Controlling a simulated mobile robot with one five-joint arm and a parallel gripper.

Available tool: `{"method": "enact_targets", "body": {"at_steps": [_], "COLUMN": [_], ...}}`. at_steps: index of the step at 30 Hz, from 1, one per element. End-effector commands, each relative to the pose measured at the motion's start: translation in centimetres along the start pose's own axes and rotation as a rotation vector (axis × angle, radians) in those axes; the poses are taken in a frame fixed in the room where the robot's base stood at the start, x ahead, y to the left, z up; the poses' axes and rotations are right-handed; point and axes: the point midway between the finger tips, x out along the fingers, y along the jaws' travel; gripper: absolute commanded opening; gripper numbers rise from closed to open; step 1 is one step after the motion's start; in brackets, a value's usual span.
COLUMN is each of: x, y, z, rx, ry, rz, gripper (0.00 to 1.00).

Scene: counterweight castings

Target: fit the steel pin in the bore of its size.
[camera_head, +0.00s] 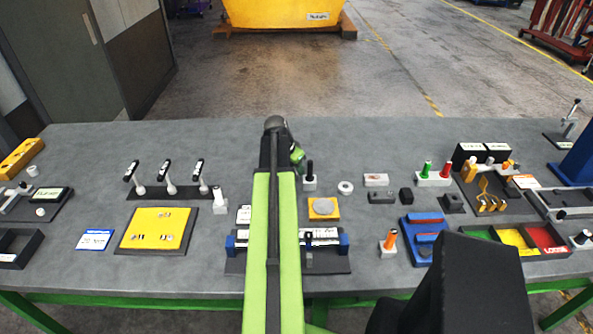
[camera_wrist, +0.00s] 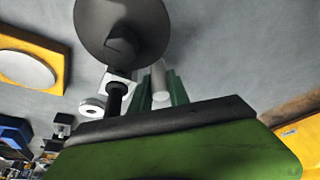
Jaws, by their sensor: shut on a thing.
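A light grey steel pin (camera_wrist: 159,80) shows in the wrist view. My gripper (camera_wrist: 161,88) is shut on it, with a green finger on each side and the pin's rounded end showing between them. In the head view my gripper (camera_head: 297,157) is partly hidden behind my arm, above the rear middle of the bench, and the pin cannot be made out. Small dark blocks, one grey (camera_head: 382,197) and one wider-based (camera_head: 453,204), sit to the right; I cannot tell which bore matches the pin. A large dark rounded body (camera_wrist: 122,30) fills the wrist view's top, close to the pin.
A black-topped post on a white base (camera_head: 310,175) stands near my gripper, with a white ring (camera_head: 345,187) beside it. A yellow plate with a pale disc (camera_head: 323,208) lies in front. Upright levers (camera_head: 168,178) stand left. The grey bench (camera_head: 345,145) is clear behind the post.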

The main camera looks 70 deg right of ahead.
Motion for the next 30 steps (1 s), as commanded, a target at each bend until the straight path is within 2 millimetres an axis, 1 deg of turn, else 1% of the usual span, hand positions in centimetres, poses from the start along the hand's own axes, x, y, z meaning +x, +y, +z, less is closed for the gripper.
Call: {"method": "enact_targets", "body": {"at_steps": [1, 5, 9, 13, 15, 17, 23, 26, 30], "x": [-0.8, -2.8, -5.7, -8.1, -8.9, -9.2, -9.3, -10.2, -12.2], "y": [0.0, 0.0, 0.0, 0.0, 0.0, 0.0, 0.0, 0.0, 0.0], "z": [-0.3, -1.1, -2.3, -3.3, -3.7, -3.8, -3.8, -4.2, -5.0], "rx": [0.0, 0.0, 0.0, 0.0, -0.001, -0.001, -0.001, -0.001, -0.001], "ry": [0.0, 0.0, 0.0, 0.0, 0.0, 0.0, 0.001, 0.001, 0.001], "rz": [0.0, 0.0, 0.0, 0.0, 0.0, 0.0, 0.0, 0.0, 0.0], "gripper": [0.0, 0.0, 0.0, 0.0, 0.0, 0.0, 0.0, 0.0, 0.0]}}
